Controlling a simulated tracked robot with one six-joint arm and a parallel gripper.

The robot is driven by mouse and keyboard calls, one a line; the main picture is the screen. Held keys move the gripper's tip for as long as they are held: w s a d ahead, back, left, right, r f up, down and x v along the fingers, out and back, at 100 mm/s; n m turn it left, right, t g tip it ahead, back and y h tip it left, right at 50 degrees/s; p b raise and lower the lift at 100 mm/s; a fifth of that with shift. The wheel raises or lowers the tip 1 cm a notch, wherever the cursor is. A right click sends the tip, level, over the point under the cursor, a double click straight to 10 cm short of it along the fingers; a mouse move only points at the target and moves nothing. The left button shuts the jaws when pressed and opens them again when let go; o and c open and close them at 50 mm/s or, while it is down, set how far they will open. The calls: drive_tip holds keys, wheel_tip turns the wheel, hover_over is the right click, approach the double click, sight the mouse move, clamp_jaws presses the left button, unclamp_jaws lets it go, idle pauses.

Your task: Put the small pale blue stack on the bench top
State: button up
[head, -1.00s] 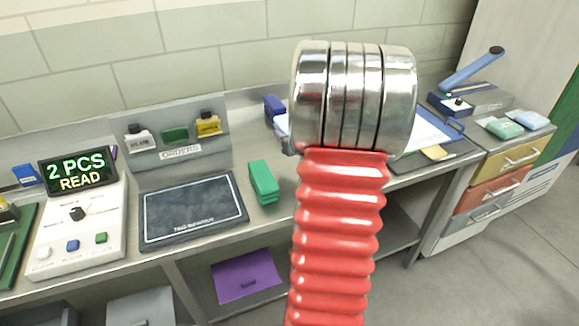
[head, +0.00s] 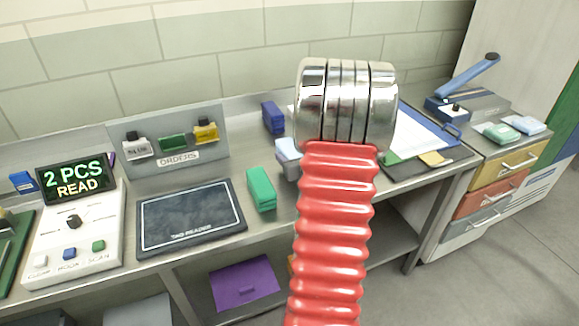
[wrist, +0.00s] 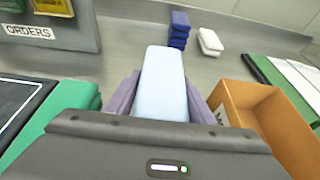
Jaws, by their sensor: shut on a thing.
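The pale blue stack (wrist: 163,82) is between the two fingers of my gripper (wrist: 161,98) in the wrist view, its long side pointing away. In the head view a pale blue piece of it (head: 287,152) shows left of my red arm, beside the green stack. My silver wrist and red arm hide most of my gripper there. The bench top (head: 252,150) lies around and below the stack; it also shows in the wrist view (wrist: 222,72). I cannot tell whether the stack touches it.
A green stack (head: 261,188) stands close on the left. An orange-brown open box (wrist: 262,112) is close on the right. A navy stack (head: 273,117) and a white stack (wrist: 210,42) stand further back. Another pale blue stack (head: 530,125) sits on the drawer unit.

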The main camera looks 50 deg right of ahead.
drive_tip(key=shift+f, duration=1.9)
drive_tip(key=o, duration=1.2)
drive_tip(key=shift+c, duration=0.2)
drive_tip(key=shift+s+a+r, duration=0.2)
drive_tip(key=shift+s+r, duration=0.1)
drive_tip(key=shift+s, duration=0.2)
drive_tip(key=v, duration=1.1)
drive_tip(key=shift+f, duration=0.1)
